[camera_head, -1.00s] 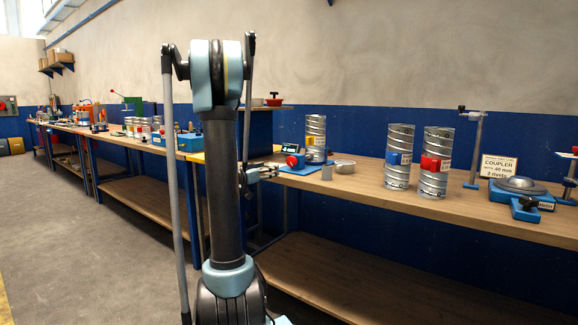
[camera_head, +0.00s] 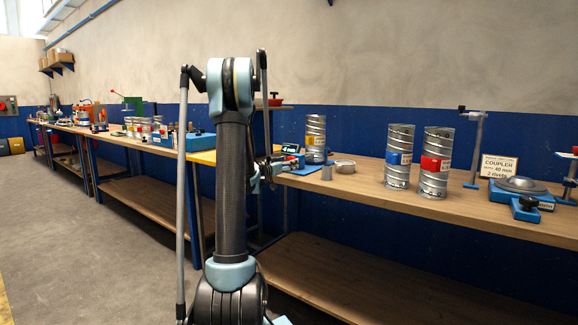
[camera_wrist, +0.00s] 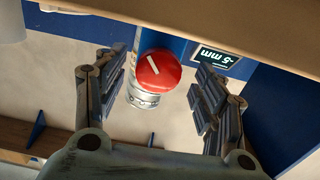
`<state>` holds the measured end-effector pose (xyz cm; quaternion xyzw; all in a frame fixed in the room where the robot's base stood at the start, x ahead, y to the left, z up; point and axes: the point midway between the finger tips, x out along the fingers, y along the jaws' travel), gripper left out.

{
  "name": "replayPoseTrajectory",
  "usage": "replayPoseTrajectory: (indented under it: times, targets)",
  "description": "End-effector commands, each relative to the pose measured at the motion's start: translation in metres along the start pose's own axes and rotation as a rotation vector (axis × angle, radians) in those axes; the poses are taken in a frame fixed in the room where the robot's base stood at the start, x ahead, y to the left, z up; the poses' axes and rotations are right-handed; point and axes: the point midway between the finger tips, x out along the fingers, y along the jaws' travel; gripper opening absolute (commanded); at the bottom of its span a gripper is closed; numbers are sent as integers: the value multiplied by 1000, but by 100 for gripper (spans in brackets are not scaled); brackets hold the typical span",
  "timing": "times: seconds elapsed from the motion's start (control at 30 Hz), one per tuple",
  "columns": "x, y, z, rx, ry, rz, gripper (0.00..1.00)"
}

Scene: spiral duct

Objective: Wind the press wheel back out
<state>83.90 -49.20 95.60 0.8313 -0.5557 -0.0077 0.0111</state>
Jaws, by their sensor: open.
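The press wheel (camera_wrist: 158,69) is a round red knob with a white line across its face. In the wrist view it sits in the middle, on a blue press body (camera_wrist: 168,47), with a silvery ribbed duct (camera_wrist: 143,97) partly behind it. My gripper (camera_wrist: 162,74) is open, with one finger on each side of the wheel and visible gaps to it. In the head view my gripper (camera_head: 284,163) is beside the press, and the wheel is mostly hidden there. A small display (camera_wrist: 215,54) stands beside the press, its text upside down, with "mm" legible.
A yellow-banded duct (camera_head: 315,135) stands at the press. A grey cup (camera_head: 327,173) and a ring (camera_head: 345,166) are close by on the bench. Blue-labelled (camera_head: 399,155) and red-labelled (camera_head: 436,160) ducts stand farther right. A board edge (camera_wrist: 240,22) crosses the top of the wrist view.

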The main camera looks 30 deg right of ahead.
Motion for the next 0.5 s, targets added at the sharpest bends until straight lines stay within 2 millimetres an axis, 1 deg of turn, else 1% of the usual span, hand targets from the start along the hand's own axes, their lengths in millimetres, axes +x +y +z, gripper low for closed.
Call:
replayPoseTrajectory:
  times: [0.03, 0.1, 0.2, 0.33, 0.5]
  targets:
    - [7, 1, 0, 0, 0, 2, 64]
    - [14, 0, 0, 0, 0, 2, 64]
    - [21, 0, 0, 0, 0, 0, 64]
    - [25, 0, 0, 0, 0, 0, 64]
    - [26, 0, 0, 0, 0, 0, 64]
